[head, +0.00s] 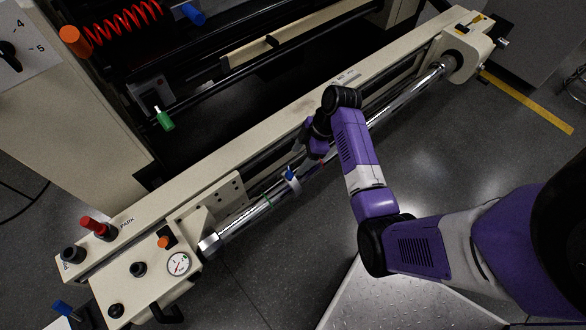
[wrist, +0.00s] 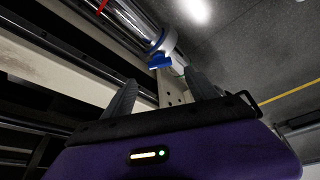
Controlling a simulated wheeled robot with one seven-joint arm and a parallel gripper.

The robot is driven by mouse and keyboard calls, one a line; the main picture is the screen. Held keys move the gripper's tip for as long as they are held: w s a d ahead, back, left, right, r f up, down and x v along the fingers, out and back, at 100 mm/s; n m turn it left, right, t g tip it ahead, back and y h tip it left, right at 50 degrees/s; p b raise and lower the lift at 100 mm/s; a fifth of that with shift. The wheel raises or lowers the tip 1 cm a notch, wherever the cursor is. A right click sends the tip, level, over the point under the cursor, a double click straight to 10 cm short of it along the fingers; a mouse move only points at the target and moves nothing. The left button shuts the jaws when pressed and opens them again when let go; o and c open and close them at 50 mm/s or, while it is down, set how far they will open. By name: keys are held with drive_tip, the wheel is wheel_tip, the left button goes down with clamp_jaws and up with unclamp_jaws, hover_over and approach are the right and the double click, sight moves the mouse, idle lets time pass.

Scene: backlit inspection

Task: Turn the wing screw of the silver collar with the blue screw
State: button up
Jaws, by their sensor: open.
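The silver collar (head: 293,182) sits around the shiny rod, on its lower left half in the head view. Its blue wing screw (head: 289,172) stands on the collar's upper side. In the wrist view the collar (wrist: 164,43) is near the top middle, with the blue screw (wrist: 159,61) facing my gripper. My gripper (wrist: 164,90) is open and empty, its two dark fingers apart. The blue screw lies beyond the fingertips, in line with the gap between them, and looks apart from both. In the head view my arm hides most of the gripper.
The polished rod (head: 240,217) runs diagonally along the cream machine beam (head: 200,190). A pressure gauge (head: 178,263) and an orange knob (head: 164,242) are at its lower left end. A red mark (wrist: 102,6) shows farther along in the wrist view. Grey floor lies in front.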

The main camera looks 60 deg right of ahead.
sight(289, 173)
drive_tip(key=b+x, duration=0.2)
drive_tip(key=x, duration=0.5)
drive_tip(key=shift+w+a+f, duration=0.1)
drive_tip(key=shift+f, duration=0.2)
drive_tip(key=c, duration=1.4)
